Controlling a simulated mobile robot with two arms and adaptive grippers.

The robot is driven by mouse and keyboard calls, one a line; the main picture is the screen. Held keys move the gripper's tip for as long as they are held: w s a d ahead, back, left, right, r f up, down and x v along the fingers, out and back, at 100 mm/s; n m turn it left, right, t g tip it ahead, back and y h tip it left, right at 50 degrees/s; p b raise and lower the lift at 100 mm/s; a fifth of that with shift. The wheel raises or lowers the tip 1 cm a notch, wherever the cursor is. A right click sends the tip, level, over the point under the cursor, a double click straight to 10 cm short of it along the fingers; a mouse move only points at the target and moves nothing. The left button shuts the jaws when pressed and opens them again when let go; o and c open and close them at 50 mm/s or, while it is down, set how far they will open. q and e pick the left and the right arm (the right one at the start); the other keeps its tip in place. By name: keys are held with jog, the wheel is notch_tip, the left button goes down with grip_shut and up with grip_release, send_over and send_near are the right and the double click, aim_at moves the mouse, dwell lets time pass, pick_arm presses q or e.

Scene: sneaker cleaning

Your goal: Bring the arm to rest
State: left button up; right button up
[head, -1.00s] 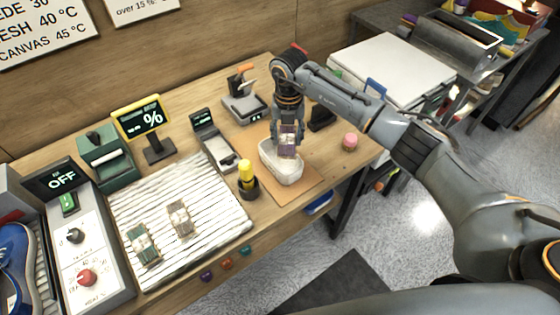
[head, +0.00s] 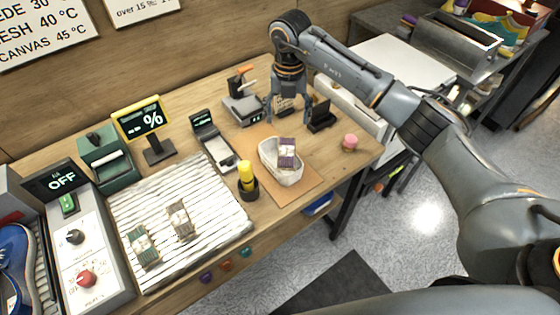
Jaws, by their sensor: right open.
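My right gripper (head: 288,115) is open and empty. It hangs fingers down above the back of the workbench, behind the white basket (head: 288,178). A purple-banded bundle (head: 287,151) leans in the basket, apart from the fingers. The basket stands on a brown board (head: 308,193). Two more bundles, one green-banded (head: 143,247) and one brown-banded (head: 180,219), lie on the white ribbed mat (head: 215,236). My left gripper is out of view.
A yellow-capped bottle (head: 246,175) stands in a dark holder left of the basket. A black stand (head: 321,118) is close right of the gripper, and a pink round item (head: 350,143) lies near the right edge. A percent display (head: 142,118) stands at the back left.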

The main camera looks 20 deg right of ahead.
notch_tip(320, 180, up, 4)
jog(key=shift+f, duration=0.15)
dwell(0.4)
